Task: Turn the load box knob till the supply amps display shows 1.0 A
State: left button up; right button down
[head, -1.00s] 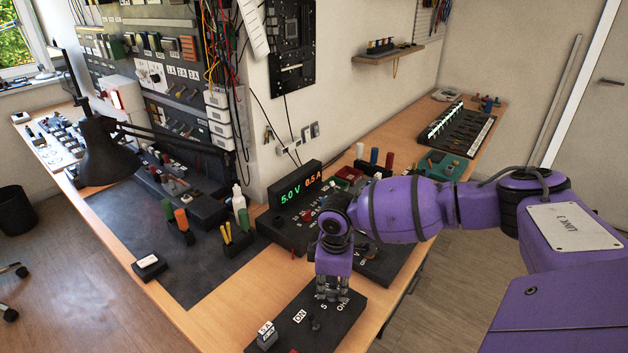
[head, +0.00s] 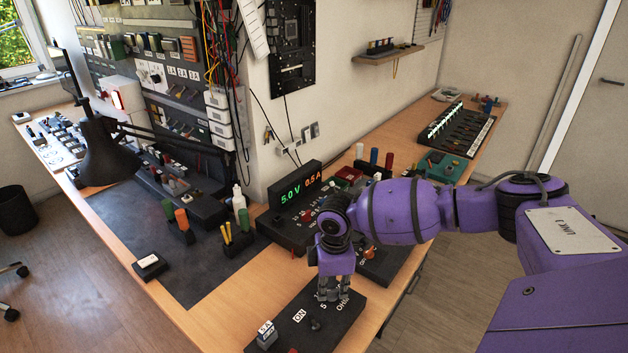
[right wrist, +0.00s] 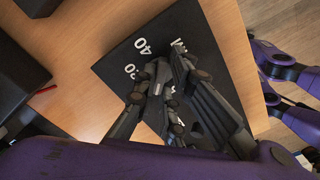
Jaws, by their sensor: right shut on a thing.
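The supply (head: 286,218) is a black box on the bench; its display (head: 300,189) reads 5.0 V in green and 0.5 A in orange. The load box (head: 296,338) is a flat black box at the bench's front edge, with white markings including ON and OHMS. My left gripper is not in view.
A small lever switch (head: 316,324) and a block labelled 5 A (head: 266,335) are on the load box. Another black box (head: 388,262) lies behind my right gripper. A dark mat (head: 165,255) covers the bench to the left, with a lamp (head: 104,152) beyond.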

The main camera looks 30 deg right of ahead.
jog(key=shift+n, duration=0.5)
jog(key=shift+n, duration=1)
jog(key=shift+n, duration=1)
jog(key=shift+n, duration=1)
jog(key=c, duration=1.8)
grip_release()
jog(key=shift+o, duration=0.2)
